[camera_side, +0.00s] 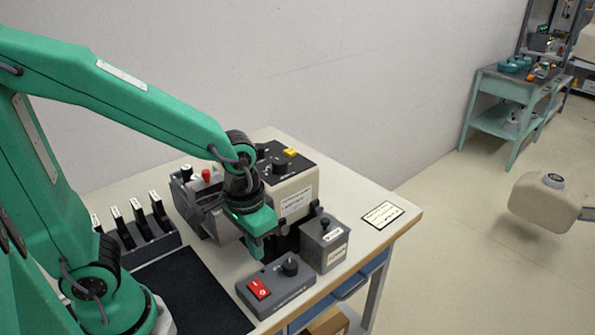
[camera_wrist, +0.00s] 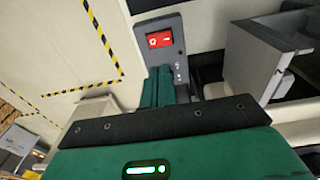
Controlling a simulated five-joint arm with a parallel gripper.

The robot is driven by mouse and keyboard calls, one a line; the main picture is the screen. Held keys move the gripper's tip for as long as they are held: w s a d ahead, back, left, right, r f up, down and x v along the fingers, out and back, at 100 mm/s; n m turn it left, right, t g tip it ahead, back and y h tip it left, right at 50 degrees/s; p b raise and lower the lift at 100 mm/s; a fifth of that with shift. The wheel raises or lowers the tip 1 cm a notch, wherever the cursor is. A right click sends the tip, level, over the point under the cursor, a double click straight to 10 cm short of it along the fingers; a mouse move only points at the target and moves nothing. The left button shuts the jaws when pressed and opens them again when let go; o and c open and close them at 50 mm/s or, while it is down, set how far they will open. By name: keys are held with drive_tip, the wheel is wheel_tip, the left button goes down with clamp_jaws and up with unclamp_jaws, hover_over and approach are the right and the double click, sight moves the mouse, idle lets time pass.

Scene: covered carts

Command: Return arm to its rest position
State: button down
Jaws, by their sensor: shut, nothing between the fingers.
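My green arm reaches over the table from the left in the side view. My gripper (camera_side: 258,252) points down above the table, just behind the grey control box (camera_side: 279,287) with a red switch and a black knob. In the wrist view my gripper's green fingers (camera_wrist: 159,84) are together with nothing between them. The box with the red switch (camera_wrist: 164,54) shows just beyond the fingertips. I cannot tell whether the fingers touch anything.
A beige machine with a yellow button (camera_side: 292,192) and a small grey box (camera_side: 325,243) stand close to my gripper. A rack with several black-handled items (camera_side: 135,232) and a dark mat (camera_side: 192,290) lie left. A label card (camera_side: 383,214) lies on the right tabletop (camera_side: 395,234).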

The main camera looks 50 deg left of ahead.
drive_tip(key=s+a+r+t, duration=0.3)
drive_tip(key=a+r, duration=0.4)
drive_tip(key=r, duration=0.4)
drive_tip(key=shift+s+a+r+t, duration=0.15)
drive_tip(key=shift+a+t, duration=0.15)
drive_tip(key=shift+t, duration=0.6)
